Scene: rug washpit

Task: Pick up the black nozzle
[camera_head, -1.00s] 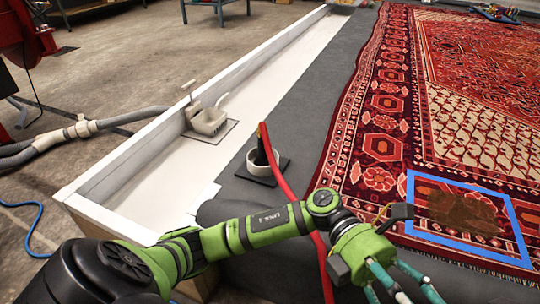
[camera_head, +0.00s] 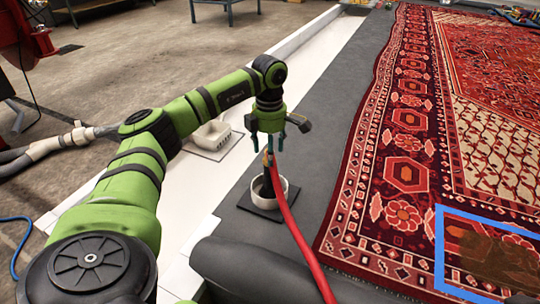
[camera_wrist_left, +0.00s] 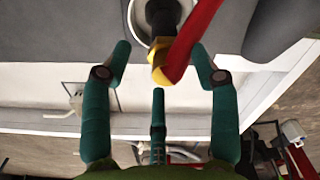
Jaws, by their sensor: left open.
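The black nozzle (camera_head: 267,183) stands upright in a white cup (camera_head: 285,192) on a dark square plate. A brass-coloured fitting and the red hose (camera_head: 290,222) join its top. In the left wrist view the black nozzle (camera_wrist_left: 163,14) shows beyond the brass fitting (camera_wrist_left: 158,58), with the cup's pale rim (camera_wrist_left: 134,22) around it. My left gripper (camera_head: 268,146) points down over the nozzle. It is open, its teal fingers spread on either side of the fitting and hose; I cannot tell whether they touch. My right gripper is out of view.
A patterned red rug (camera_head: 400,170) lies to the right, with a blue frame (camera_head: 437,250) around a brown stain. A white trough (camera_head: 315,62) with a pale basket (camera_head: 212,134) runs behind my left arm.

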